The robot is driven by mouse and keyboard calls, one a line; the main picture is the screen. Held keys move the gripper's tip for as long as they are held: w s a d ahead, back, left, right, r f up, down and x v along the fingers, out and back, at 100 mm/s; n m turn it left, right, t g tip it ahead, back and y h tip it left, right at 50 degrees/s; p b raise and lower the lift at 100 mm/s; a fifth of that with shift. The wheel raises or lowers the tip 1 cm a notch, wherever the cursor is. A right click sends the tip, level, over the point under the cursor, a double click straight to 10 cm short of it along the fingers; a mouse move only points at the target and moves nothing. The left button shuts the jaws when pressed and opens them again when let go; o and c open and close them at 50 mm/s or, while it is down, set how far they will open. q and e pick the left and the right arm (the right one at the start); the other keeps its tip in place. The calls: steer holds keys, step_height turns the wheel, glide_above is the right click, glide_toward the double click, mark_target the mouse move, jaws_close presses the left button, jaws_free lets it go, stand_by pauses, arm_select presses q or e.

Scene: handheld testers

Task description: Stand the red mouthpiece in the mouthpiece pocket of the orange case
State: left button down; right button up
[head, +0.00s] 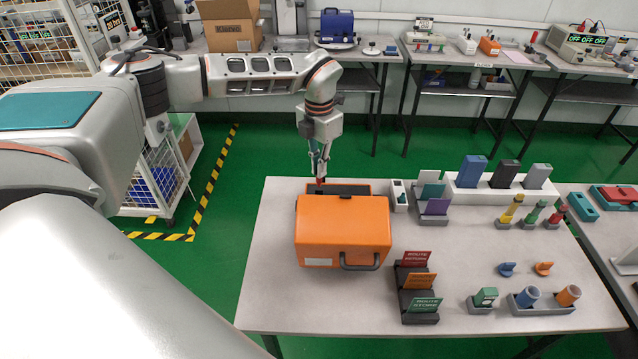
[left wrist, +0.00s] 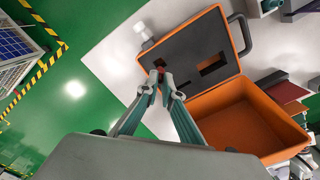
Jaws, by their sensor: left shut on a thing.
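The orange case (head: 343,232) stands open on the table. In the left wrist view, its dark foam half (left wrist: 196,32) shows several cut-out pockets, beside the hollow orange half (left wrist: 240,122). In the head view, the orange half hides most of the foam. My left gripper (head: 320,177) points down over the foam near its left end. In the left wrist view its fingertips (left wrist: 158,86) are shut on the small red mouthpiece (left wrist: 160,71), beside a small dark pocket (left wrist: 159,62). I cannot tell whether the mouthpiece's end is inside that pocket. My right gripper is not in view.
A small white device (head: 399,195) stands just right of the case. Colored testers and holders fill the table's right side. The table's front left (head: 270,290) is clear.

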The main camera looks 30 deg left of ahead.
mark_target(319, 182)
arm_select(q)
steer(key=shift+f, duration=2.95)
steer(key=shift+f, duration=0.1)
steer(key=c, duration=2.2)
jaws_free()
step_height(319, 182, up, 12)
steer(key=shift+r, duration=0.1)
steer(key=shift+s, duration=0.1)
